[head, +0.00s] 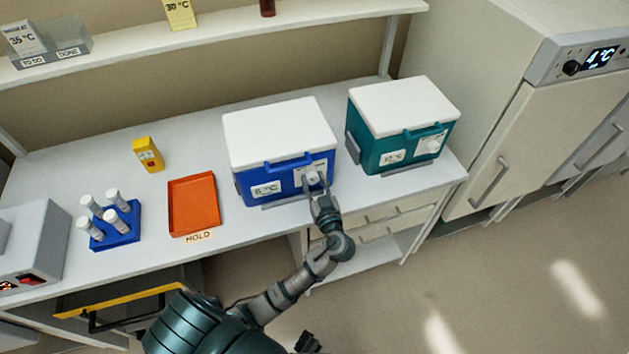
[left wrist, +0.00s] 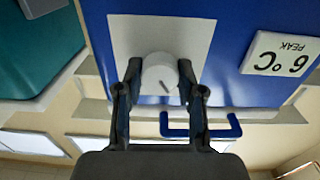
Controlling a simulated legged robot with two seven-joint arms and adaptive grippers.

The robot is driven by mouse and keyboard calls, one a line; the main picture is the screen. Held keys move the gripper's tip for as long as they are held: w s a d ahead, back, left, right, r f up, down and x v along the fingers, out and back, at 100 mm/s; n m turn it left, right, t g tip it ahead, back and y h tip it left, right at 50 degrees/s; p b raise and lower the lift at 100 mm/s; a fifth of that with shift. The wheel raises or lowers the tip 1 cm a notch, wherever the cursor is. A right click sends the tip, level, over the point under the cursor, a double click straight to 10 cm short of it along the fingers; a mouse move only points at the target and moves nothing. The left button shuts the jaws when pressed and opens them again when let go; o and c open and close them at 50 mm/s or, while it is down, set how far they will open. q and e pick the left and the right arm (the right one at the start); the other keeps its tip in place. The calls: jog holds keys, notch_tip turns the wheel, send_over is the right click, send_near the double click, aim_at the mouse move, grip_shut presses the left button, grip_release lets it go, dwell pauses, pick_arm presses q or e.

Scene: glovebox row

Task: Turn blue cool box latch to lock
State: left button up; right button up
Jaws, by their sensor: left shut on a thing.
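The blue cool box (head: 283,185) with a white lid stands on the bench, with a label reading 6 °C on its front. Its latch is a round white knob (left wrist: 161,75) on a pale plate (left wrist: 190,35), with a dark line mark that sits slanted in the left wrist view. My left gripper (head: 314,184) is at the latch on the right of the box front. In the left wrist view its two fingers (left wrist: 160,85) are shut on the knob from both sides.
A teal cool box (head: 385,150) stands to the right on the bench. An orange tray (head: 192,204), a blue rack (head: 116,234) with white-capped tubes and a yellow device (head: 148,155) lie to the left. A fridge (head: 500,110) stands at the far right.

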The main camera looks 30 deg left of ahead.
pick_arm(q)
jog(key=shift+a+r+m, duration=0.1)
jog(key=shift+r+m, duration=0.05)
jog(key=shift+m, duration=0.35)
jog(key=m+p, duration=0.2)
jog(key=m, duration=0.3)
jog(key=shift+r+p, duration=0.1)
jog(key=shift+p, duration=0.2)
jog(key=m+p, duration=0.2)
jog(key=m, duration=0.3)
jog(key=shift+w, duration=0.1)
jog(key=shift+m+p, duration=0.4)
jog(key=shift+p, duration=0.1)
jog(key=shift+f+m+p, duration=0.2)
jog(key=shift+m+p, duration=0.7)
jog(key=shift+m, duration=0.7)
pick_arm(e)
jog(key=s+d+f, duration=0.1)
jog(key=s+d, duration=0.1)
jog(key=s, duration=1)
jog(key=shift+s+d+g, duration=0.2)
jog(key=shift+d+g, duration=0.1)
jog(key=shift+d, duration=0.1)
pick_arm(q)
jog(key=o, duration=1.1)
jog(key=shift+f, duration=0.1)
jog(key=shift+o, duration=0.2)
